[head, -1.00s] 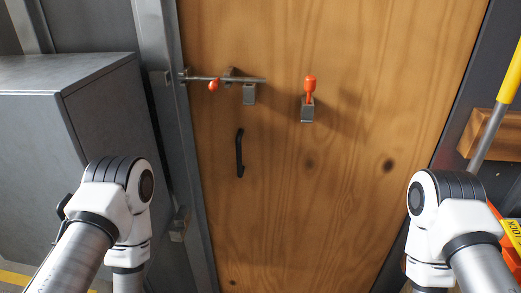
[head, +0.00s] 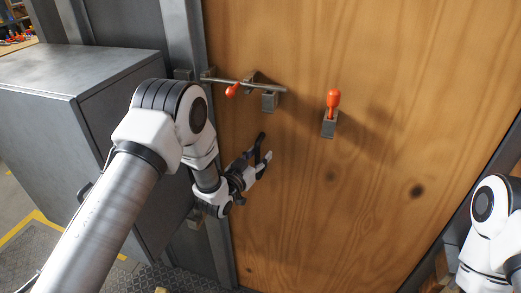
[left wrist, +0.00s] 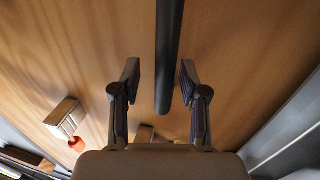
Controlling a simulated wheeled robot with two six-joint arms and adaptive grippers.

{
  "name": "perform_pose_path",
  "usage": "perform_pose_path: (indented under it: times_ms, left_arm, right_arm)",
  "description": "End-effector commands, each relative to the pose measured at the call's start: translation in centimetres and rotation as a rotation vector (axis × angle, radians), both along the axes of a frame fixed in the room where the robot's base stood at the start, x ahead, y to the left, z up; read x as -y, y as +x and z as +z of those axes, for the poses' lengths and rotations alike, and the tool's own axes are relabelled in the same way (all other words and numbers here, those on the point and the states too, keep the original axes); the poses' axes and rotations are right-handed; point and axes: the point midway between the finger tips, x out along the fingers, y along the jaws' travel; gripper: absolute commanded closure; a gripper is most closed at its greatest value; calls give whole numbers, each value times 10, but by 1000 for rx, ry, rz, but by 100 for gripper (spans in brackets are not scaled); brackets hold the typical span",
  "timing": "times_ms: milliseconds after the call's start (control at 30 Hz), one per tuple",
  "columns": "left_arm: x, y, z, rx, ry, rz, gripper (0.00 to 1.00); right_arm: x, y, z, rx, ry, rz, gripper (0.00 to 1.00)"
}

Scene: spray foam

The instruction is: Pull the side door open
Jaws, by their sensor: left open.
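The wooden side door (head: 370,200) fills the middle of the head view and looks closed in its metal frame. Its black handle (head: 261,143) is partly hidden by my left gripper (head: 259,163). In the left wrist view, the handle (left wrist: 169,50) is a dark bar between the two open fingers (left wrist: 160,75), with a gap to each. A metal bolt (head: 262,86) with an orange knob (head: 232,90) lies across the door's left edge. An upright orange lever (head: 333,101) sits in a bracket. My right gripper is out of view.
A grey metal cabinet (head: 75,75) stands left of the door, close to my left arm. A yellow floor line (head: 40,218) runs near its base. The door surface right of the handle is clear.

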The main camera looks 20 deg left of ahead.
Motion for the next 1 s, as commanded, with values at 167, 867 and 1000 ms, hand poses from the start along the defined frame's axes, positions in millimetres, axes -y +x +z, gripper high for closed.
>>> perform_pose_path:
  times_ms: [167,867,1000]
  left_arm:
    - [2,7,0,-1,-1,0,57]
    - [-1,16,-3,0,1,-13,100]
    - [-5,30,-4,2,-1,-36,100]
  right_arm:
    - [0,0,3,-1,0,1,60]
    - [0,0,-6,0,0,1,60]
    - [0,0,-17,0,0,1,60]
